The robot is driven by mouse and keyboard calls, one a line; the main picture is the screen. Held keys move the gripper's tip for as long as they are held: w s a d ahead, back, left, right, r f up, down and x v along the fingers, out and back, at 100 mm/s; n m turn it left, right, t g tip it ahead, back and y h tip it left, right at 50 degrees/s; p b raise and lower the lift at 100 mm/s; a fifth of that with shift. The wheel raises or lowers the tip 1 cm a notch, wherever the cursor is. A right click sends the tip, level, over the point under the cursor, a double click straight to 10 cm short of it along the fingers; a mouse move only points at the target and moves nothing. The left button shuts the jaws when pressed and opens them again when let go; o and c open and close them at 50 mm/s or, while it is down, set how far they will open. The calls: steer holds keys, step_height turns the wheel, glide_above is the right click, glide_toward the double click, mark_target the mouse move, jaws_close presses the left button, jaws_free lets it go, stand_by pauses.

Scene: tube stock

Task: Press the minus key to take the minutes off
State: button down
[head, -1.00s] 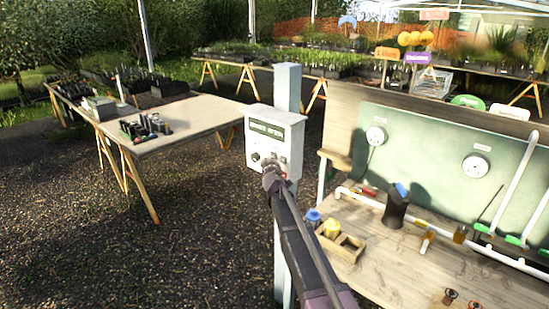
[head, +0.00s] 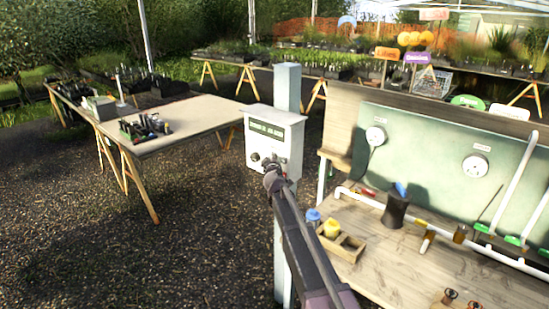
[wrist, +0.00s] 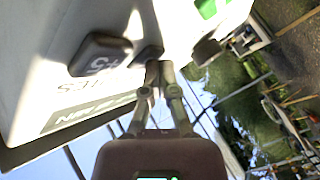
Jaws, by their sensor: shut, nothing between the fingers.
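A pale grey control box (head: 274,140) is fixed on a post, with a dark display (head: 267,130) whose text is too small to read. In the wrist view, the box face (wrist: 60,40) is seen close up and turned. It carries a dark key (wrist: 100,53) with a label that includes a 5, and another dark key (wrist: 148,55) beside it. My gripper (wrist: 158,72) is shut and empty, with its tips at or just in front of that second key. I cannot tell whether they touch. In the head view my gripper (head: 271,168) covers the lower box face.
A green button (wrist: 210,8) and a dark knob (wrist: 208,50) sit farther along the box face. The grey post (head: 288,90) rises behind the box. A wooden workbench (head: 390,250) stands close on the right; a table (head: 190,120) stands to the left.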

steer(key=shift+s+a, duration=0.45)
steer(key=shift+s, duration=0.15)
stand_by(0.3)
steer(key=shift+s+a, duration=0.8)
steer(key=shift+s, duration=0.2)
steer(key=shift+s+a, duration=0.8)
steer(key=shift+s, duration=0.2)
stand_by(0.8)
steer(key=s+a, duration=0.2)
steer(key=s, duration=0.1)
steer(key=shift+a, duration=0.15)
steer(key=shift+w, duration=0.15)
stand_by(0.4)
steer(key=shift+w+d, duration=0.9)
steer(key=shift+w, duration=0.2)
steer(key=shift+w+d, duration=0.9)
steer(key=shift+w, duration=0.25)
steer(key=shift+w+d, duration=0.9)
steer(key=shift+w, duration=0.2)
